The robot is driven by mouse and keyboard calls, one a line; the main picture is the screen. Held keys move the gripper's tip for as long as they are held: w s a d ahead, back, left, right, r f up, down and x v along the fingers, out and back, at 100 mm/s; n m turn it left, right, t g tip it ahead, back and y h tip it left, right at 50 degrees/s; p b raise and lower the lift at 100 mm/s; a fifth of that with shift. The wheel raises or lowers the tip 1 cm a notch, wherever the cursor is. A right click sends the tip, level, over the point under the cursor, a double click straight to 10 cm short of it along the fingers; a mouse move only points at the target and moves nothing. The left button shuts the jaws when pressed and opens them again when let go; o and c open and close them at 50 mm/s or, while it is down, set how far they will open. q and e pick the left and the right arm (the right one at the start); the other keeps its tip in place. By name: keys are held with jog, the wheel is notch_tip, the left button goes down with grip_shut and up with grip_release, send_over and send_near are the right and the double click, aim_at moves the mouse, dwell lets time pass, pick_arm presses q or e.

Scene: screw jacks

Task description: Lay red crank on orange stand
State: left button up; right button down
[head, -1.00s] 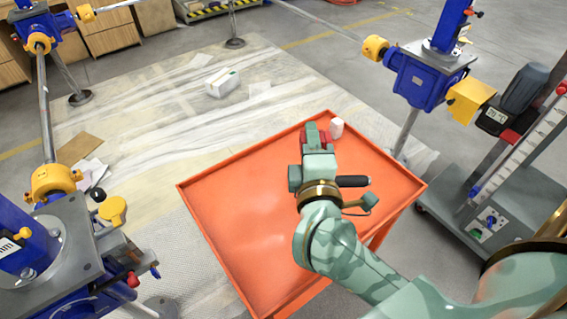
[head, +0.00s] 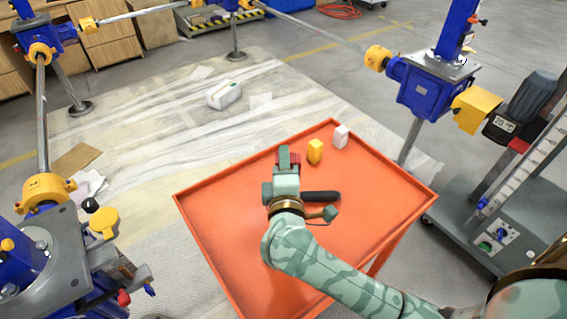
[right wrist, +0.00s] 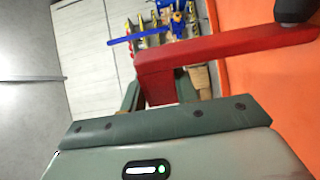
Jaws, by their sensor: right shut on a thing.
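The orange stand (head: 240,205) is a tray-topped table with a low rim in the middle of the head view. My right gripper (head: 286,165) is over it, shut on the red crank (head: 294,158). In the right wrist view the crank's red arm (right wrist: 225,52) runs from between the jaws to the right, with a dark handle (right wrist: 294,9) at its end. In the head view the dark handle (head: 322,197) shows right of my gripper, and most of the red arm is hidden. I cannot tell whether the crank touches the tray. My left gripper is not in view.
A yellow block (head: 315,151) and a white block (head: 340,136) stand near the tray's far corner. The tray's left and front parts are clear. Blue screw jacks (head: 432,90) with yellow couplings stand around. A grey cart (head: 490,215) is at the right.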

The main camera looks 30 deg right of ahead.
jog(key=c, duration=1.5)
grip_release()
jog(key=shift+f, duration=0.2)
jog(key=o, duration=0.4)
jog(key=shift+r, duration=0.1)
jog(key=shift+o, duration=0.2)
jog(key=shift+r, duration=0.2)
jog(key=v, duration=1.2)
jog(key=shift+a+p, duration=0.1)
jog(key=shift+p, duration=0.2)
